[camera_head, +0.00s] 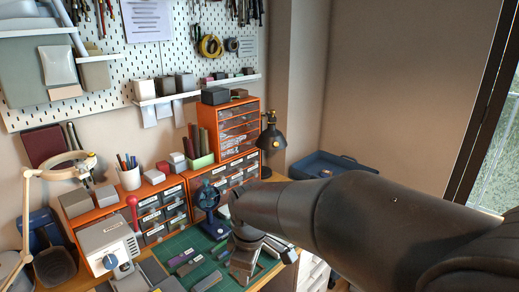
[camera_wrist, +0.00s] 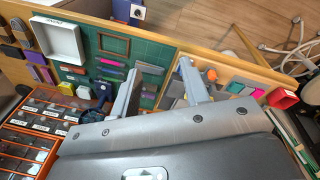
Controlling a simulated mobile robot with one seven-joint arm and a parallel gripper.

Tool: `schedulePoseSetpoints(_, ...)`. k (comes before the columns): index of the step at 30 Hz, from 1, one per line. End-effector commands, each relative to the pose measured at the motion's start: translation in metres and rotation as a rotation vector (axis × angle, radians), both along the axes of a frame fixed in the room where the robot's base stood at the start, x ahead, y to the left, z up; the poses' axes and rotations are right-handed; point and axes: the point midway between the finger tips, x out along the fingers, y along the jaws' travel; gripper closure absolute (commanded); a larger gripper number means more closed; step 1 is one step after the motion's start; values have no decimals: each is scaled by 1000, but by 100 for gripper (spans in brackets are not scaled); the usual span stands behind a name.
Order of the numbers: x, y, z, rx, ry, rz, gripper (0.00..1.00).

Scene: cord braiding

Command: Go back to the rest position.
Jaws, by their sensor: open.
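My gripper (camera_head: 262,252) hangs at the end of my dark arm over the right front of the desk in the head view, near the green mat (camera_head: 178,246). In the wrist view my gripper (camera_wrist: 160,72) has its two grey fingers spread apart, with nothing seen held between them. Beyond the fingers lies the green mat (camera_wrist: 120,24) with a wooden frame (camera_wrist: 113,44) and several small coloured and grey pieces. My arm hides the right part of the desk in the head view.
A blue bin (camera_head: 335,167) stands at the right. A white tray (camera_wrist: 57,40) lies on the mat. A pegboard (camera_head: 115,85) covers the wall.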

Motion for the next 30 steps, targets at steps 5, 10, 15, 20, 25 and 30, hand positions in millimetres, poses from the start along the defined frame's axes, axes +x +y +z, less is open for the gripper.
schedulePoseSetpoints(5, -22, -52, 32, 21, -84, -305, 58)
schedulePoseSetpoints(10, -51, -97, 55, 79, -154, -595, 58)
schedulePoseSetpoints(15, -83, -135, 70, 172, -215, -874, 58)
schedulePoseSetpoints(20, -112, -161, 76, 269, -250, -1091, 58)
schedulePoseSetpoints(25, -128, -175, 77, 338, -264, -1222, 58)
schedulePoseSetpoints(30, -133, -178, 77, 356, -265, -1257, 58)
